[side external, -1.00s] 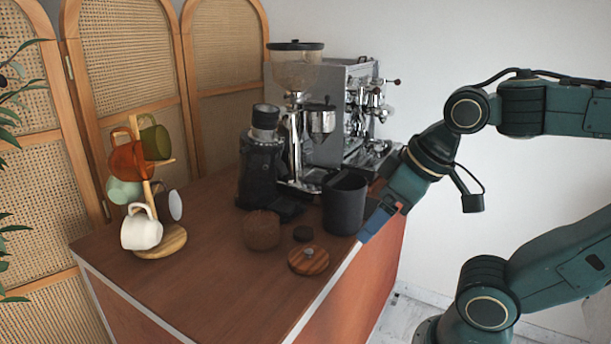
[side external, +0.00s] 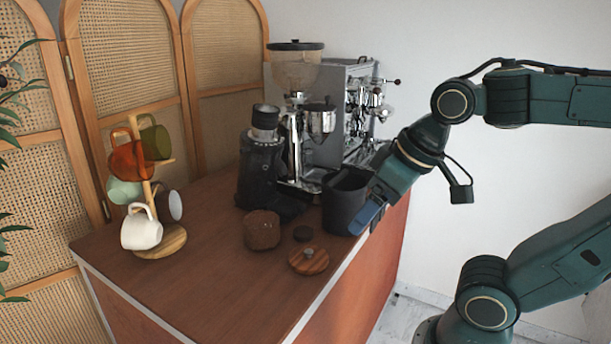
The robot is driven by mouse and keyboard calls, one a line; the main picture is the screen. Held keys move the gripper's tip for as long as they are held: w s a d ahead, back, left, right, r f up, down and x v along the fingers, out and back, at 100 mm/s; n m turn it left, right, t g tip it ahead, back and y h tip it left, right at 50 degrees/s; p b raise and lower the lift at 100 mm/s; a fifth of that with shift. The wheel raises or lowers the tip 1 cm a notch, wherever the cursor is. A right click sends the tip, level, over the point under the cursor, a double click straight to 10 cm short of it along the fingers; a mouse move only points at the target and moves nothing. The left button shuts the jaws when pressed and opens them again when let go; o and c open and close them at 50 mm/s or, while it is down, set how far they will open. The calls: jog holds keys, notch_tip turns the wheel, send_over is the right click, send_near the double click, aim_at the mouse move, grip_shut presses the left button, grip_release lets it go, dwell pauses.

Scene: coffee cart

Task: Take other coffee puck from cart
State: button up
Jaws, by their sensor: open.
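My gripper (side external: 366,220) points down and to the left at the cart's right edge, beside the black bin. Its blue fingers are at about the height of the bin's side, to the right of the puck and apart from it. It is open, and I see nothing held in it.
A wooden lid with a knob (side external: 309,261) and a brown lump (side external: 262,231) lie near the puck. A black grinder (side external: 260,165), espresso machine (side external: 348,100) and mug tree (side external: 160,240) stand behind and left. The front cart top is clear.

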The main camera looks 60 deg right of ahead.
jog(key=w+d+r+m+g, duration=0.2)
jog(key=w+d+m, duration=0.15)
jog(key=w, duration=0.35)
jog(key=m+g, duration=0.3)
jog(key=m, duration=1)
send_over(303, 231)
notch_tip(303, 231, down, 10)
jog(key=shift+a+f, duration=0.15)
jog(key=shift+f, duration=4.1)
jog(key=shift+f, duration=0.1)
jog(key=shift+f, duration=2.5)
jog(key=shift+c, duration=0.2)
jog(key=c, duration=1)
